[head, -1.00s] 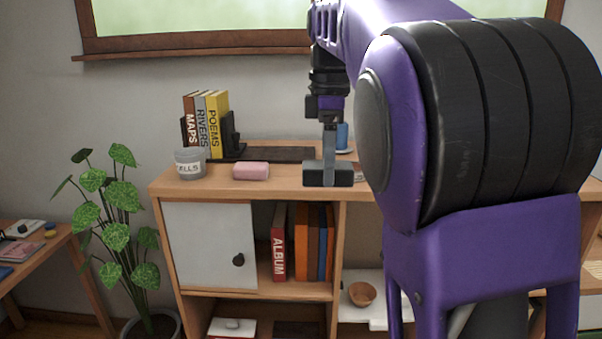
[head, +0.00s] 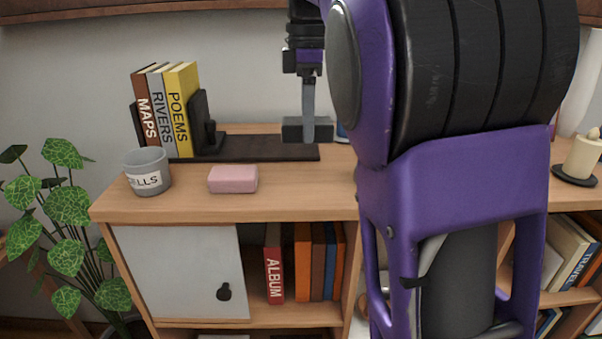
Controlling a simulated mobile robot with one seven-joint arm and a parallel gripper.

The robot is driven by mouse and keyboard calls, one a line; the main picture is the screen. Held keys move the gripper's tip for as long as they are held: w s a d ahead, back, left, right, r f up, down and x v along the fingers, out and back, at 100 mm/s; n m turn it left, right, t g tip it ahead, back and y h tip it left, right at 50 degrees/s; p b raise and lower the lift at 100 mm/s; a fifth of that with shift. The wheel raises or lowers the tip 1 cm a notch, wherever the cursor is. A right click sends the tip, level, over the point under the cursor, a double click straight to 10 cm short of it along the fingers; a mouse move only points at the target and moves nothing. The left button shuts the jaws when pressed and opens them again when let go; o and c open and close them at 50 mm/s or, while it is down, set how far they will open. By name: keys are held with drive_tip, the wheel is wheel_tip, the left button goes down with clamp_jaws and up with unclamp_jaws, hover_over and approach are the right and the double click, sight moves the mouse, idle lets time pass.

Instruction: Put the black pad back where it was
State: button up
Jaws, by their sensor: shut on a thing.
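The black pad (head: 292,131) is a small dark block. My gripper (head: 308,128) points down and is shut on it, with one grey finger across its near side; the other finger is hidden. The pad appears over the right end of a flat dark strip (head: 255,148) on top of the wooden cabinet (head: 300,200). I cannot tell whether it touches the surface or hangs just above it.
Books between black bookends (head: 203,122) stand on the strip's left part. A grey cup (head: 147,172) and a pink block (head: 233,179) sit in front. A blue item beside the pad is mostly hidden by my arm. A candle (head: 583,157) stands at right.

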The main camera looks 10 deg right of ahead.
drive_tip(key=shift+w+f, duration=0.1)
drive_tip(key=shift+f, duration=0.3)
drive_tip(key=b, duration=0.1)
hover_over(306, 185)
wheel_tip(306, 185, down, 4)
drive_tip(key=shift+f, duration=0.2)
drive_tip(key=shift+f+b, duration=0.55)
drive_tip(key=shift+f, duration=1.85)
drive_tip(key=o, duration=1.2)
wheel_tip(306, 185, up, 12)
drive_tip(key=shift+r+p, duration=0.1)
drive_tip(key=shift+p, duration=0.95)
